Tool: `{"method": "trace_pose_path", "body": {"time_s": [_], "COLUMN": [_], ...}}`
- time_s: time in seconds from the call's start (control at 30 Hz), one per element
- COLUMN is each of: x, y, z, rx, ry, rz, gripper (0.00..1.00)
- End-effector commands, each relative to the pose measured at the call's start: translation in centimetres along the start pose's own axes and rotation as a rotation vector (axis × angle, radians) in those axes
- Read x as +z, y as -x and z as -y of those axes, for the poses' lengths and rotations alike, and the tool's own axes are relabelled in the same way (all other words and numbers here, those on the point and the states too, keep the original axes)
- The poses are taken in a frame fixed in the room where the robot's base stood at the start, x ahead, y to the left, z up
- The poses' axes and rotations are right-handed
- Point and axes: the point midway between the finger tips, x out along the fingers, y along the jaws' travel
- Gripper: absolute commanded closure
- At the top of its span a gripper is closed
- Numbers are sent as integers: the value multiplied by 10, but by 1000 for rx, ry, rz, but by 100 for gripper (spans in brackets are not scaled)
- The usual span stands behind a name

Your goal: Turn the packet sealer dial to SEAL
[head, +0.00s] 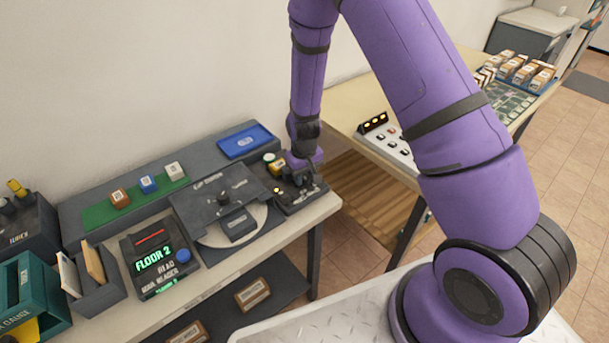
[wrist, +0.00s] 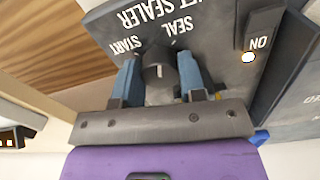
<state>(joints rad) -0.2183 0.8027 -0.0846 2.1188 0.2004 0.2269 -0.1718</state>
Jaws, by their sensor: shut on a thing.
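The packet sealer (head: 306,203) is a dark box at the right end of the near bench. In the wrist view its dark panel (wrist: 215,25) appears upside down, with START and SEAL printed beside the dial. The round dark dial (wrist: 158,68) has a short white mark; I cannot tell which label it points to. My gripper (wrist: 159,82) is shut on the dial, with one blue-grey finger on each side. In the head view my gripper (head: 300,176) is over the sealer and hides the dial.
A lit lamp (wrist: 249,57) sits by the word ON. Left of the sealer are a dark plate machine (head: 222,198) and a reader showing FLOOR 2 (head: 157,262). A blue tray (head: 246,141) lies behind. A second table (head: 345,110) stands to the right across a gap.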

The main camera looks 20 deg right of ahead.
Motion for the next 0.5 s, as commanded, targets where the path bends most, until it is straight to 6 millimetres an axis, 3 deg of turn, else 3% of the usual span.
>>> {"method": "trace_pose_path", "body": {"time_s": [0.43,0.47,0.5], "x": [-1,-1,-1], "y": [0,0,0], "z": [0,0,0], "rx": [0,0,0], "ry": [-10,-10,-10], "rz": [-1,-1,-2], "gripper": [86,60,51]}}
